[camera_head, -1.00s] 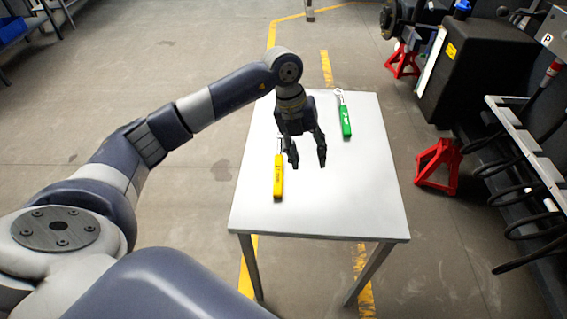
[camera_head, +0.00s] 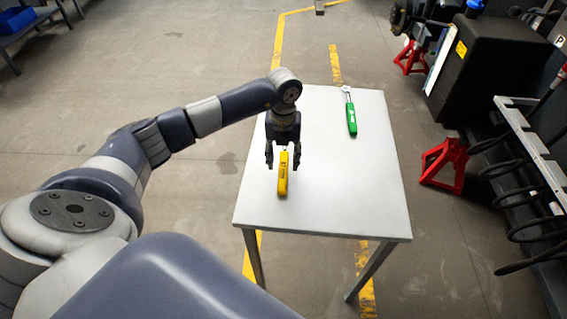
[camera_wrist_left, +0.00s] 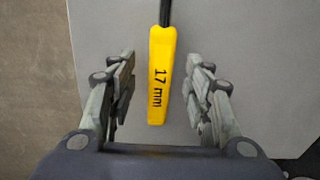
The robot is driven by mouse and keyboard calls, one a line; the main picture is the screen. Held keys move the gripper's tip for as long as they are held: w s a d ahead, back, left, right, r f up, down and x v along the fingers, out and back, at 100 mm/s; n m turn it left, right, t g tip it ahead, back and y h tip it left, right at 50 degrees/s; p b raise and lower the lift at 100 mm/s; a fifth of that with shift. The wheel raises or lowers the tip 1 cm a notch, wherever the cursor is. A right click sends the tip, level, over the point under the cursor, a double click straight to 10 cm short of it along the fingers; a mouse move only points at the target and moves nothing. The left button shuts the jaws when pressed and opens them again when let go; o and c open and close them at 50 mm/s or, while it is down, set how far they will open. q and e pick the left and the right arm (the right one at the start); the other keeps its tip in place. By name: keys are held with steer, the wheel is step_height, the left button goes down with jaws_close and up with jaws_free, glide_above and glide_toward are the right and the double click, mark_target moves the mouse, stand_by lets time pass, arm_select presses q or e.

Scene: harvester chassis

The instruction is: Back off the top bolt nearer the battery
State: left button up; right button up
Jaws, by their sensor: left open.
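A wrench with a yellow handle (camera_head: 283,176) lies on the white table (camera_head: 330,205). In the left wrist view the yellow handle (camera_wrist_left: 161,75) reads "17 mm" and its dark shaft runs out of the top of the picture. My left gripper (camera_head: 282,163) is open and points down over the handle. In the wrist view its two fingers (camera_wrist_left: 161,90) stand on either side of the handle, apart from it. A wrench with a green handle (camera_head: 352,119) lies further back on the table. No bolt can be made out. My right gripper is not in view.
A black box-shaped unit (camera_head: 484,70) stands at the back right, with a red jack stand (camera_head: 444,166) on the floor beside the table. Black hoses (camera_head: 530,200) hang from a rack at the right edge. Most of the tabletop is clear.

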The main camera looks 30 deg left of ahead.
arm_select(q)
steer(key=shift+f, duration=0.7)
jaws_close()
steer(key=shift+r, duration=0.1)
steer(key=shift+w+r, duration=0.1)
steer(key=shift+r, duration=0.3)
step_height(320, 180, up, 2)
steer(key=shift+r+b, duration=0.2)
steer(key=shift+b, duration=0.2)
steer(key=s+d, duration=0.1)
steer(key=s, duration=0.4)
steer(key=s+d+r+b, duration=0.1)
steer(key=s+d, duration=0.1)
steer(key=s, duration=0.3)
steer(key=s+d+b, duration=0.1)
steer(key=s, duration=0.4)
steer(key=shift+s+d+r, duration=0.25)
steer(key=shift+d+r, duration=0.1)
